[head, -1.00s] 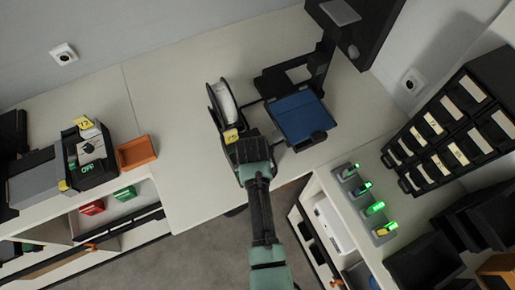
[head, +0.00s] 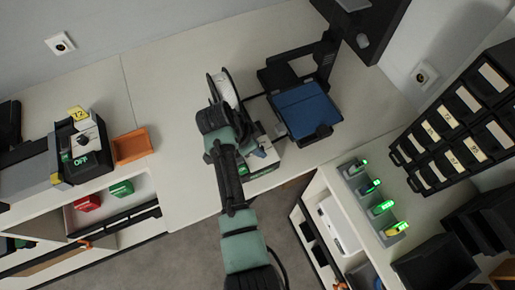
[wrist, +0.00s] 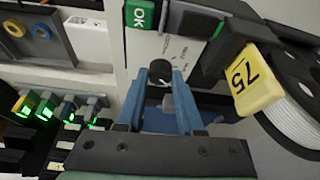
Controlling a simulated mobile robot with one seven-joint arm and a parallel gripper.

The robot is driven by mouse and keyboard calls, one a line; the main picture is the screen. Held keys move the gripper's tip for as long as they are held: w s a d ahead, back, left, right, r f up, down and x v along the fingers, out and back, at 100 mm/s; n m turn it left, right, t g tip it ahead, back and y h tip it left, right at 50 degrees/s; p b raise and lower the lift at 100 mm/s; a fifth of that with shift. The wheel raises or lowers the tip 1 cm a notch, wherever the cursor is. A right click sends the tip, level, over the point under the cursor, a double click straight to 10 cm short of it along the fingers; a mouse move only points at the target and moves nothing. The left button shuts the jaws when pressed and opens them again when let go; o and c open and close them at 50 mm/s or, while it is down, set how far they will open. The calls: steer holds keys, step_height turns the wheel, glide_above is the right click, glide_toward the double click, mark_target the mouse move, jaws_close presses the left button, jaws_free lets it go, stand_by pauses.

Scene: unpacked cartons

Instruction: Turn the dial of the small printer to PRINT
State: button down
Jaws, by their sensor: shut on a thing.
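The small printer (head: 265,172) has a pale dial face (wrist: 180,45) and a green OK label (wrist: 139,14). A yellow tag reading 75 (wrist: 255,80) and a white spool (wrist: 300,110) are beside it. Its dark round dial (wrist: 160,72) is between the blue fingertips of my gripper (wrist: 163,80), which is shut on it. In the head view my gripper (head: 262,152) reaches the printer from the left, and my arm hides much of the machine. The lettering around the dial is too small to read, so I cannot tell its setting.
Another machine (head: 85,150) with a tag reading 72 stands at the left, beside an orange tray (head: 132,145). A blue-bedded device (head: 303,110) stands close right of the printer. Several green-lit units (head: 382,207) and black drawers (head: 462,130) are at the right.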

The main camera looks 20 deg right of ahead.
steer(key=m+b, duration=0.1)
steer(key=m, duration=0.1)
steer(key=m+g+b, duration=0.1)
steer(key=b, duration=0.1)
steer(key=m+g+b, duration=0.1)
steer(key=m, duration=0.1)
steer(key=shift+w+f+m+b, duration=0.2)
steer(key=shift+w+m+b, duration=0.05)
steer(key=shift+m+b, duration=0.05)
steer(key=shift+d+r+m+g+y+b, duration=0.1)
steer(key=shift+m+g+y+b, duration=0.3)
steer(key=shift+m+b, duration=0.65)
steer(key=shift+r+m+g+y+b, duration=0.1)
steer(key=shift+m+g+y+b, duration=0.25)
steer(key=shift+m+b, duration=0.65)
steer(key=shift+m, duration=0.25)
steer(key=c, duration=0.5)
jaws_free()
steer(key=shift+c, duration=0.2)
steer(key=p+v, duration=0.4)
steer(key=v, duration=0.9)
steer(key=shift+w+f, duration=0.1)
